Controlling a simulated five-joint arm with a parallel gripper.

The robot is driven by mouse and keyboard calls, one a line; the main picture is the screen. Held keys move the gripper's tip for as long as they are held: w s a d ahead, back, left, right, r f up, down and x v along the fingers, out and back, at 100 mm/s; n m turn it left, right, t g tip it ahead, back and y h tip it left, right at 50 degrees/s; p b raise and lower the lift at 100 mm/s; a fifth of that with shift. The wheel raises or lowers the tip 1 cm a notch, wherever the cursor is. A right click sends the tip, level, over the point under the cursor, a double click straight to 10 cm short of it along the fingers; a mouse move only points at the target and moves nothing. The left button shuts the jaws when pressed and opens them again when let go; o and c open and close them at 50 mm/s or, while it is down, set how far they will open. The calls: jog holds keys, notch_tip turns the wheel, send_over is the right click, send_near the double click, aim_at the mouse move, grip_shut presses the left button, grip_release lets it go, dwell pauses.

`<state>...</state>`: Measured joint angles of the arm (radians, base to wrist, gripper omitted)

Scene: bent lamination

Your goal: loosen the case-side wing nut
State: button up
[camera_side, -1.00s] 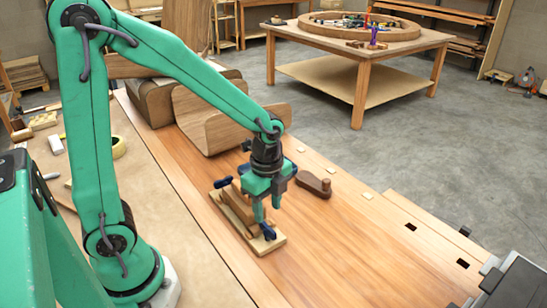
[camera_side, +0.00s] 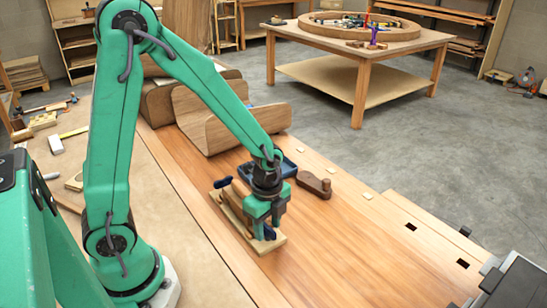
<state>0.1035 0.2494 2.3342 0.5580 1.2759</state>
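Two dark blue wing nuts sit at the ends of a wooden clamped form on a pale base board (camera_side: 238,226). The far-left wing nut (camera_side: 222,182) stands clear. The near-right wing nut (camera_side: 269,233) is partly hidden by my gripper (camera_side: 267,228). My gripper points down with its green fingertips on either side of this near nut, a gap between them. Whether they press on it or stand just off it I cannot tell. The frame does not label which nut is the case-side one.
A blue tray (camera_side: 288,166) lies behind my gripper, with a dark wooden hand plane (camera_side: 314,184) to its right. Curved wooden forms (camera_side: 225,120) stand at the back of the bench.

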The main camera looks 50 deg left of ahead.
grip_shut()
jog(key=shift+n, duration=0.3)
jog(key=n, duration=0.8)
jog(key=shift+n, duration=0.3)
jog(key=n, duration=0.4)
jog(key=shift+n, duration=0.3)
jog(key=shift+r+n, duration=0.1)
jog(key=shift+n, duration=1.8)
